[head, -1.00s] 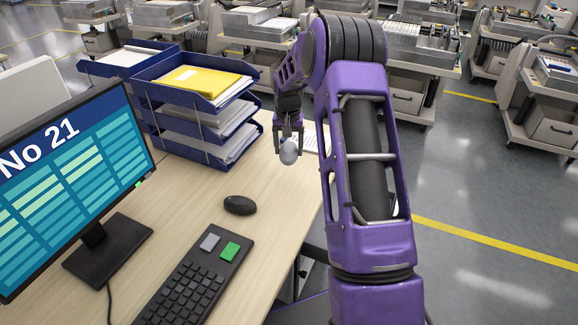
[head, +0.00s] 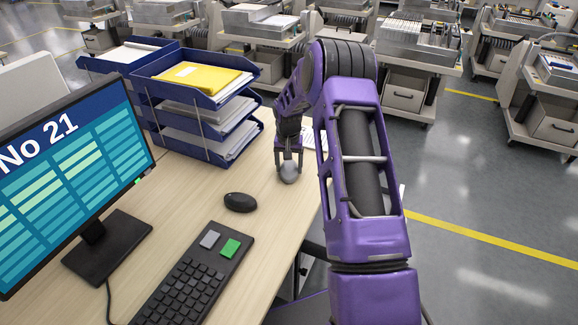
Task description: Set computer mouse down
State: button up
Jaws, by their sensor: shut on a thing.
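My gripper (head: 289,166) points down over the right part of the desk, near its right edge. It is shut on a grey computer mouse (head: 289,174). The grey mouse is at or just above the desk top; I cannot tell whether it touches. A second, black mouse (head: 240,202) lies on the desk to the left of and nearer than my gripper.
The wooden desk (head: 195,205) bears a blue tray stack (head: 205,100) with papers, a black keyboard (head: 190,285) and a monitor (head: 75,180). White paper (head: 314,140) lies behind my gripper. Trolleys (head: 400,75) stand beyond the desk.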

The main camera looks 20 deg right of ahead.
aim_at(289, 170)
jog(key=o, duration=1.3)
jog(key=shift+o, duration=0.2)
notch_tip(289, 170, up, 12)
jog(key=s+p, duration=0.1)
jog(key=shift+s+a, duration=0.15)
jog(key=shift+a, duration=0.2)
jog(key=shift+r, duration=0.1)
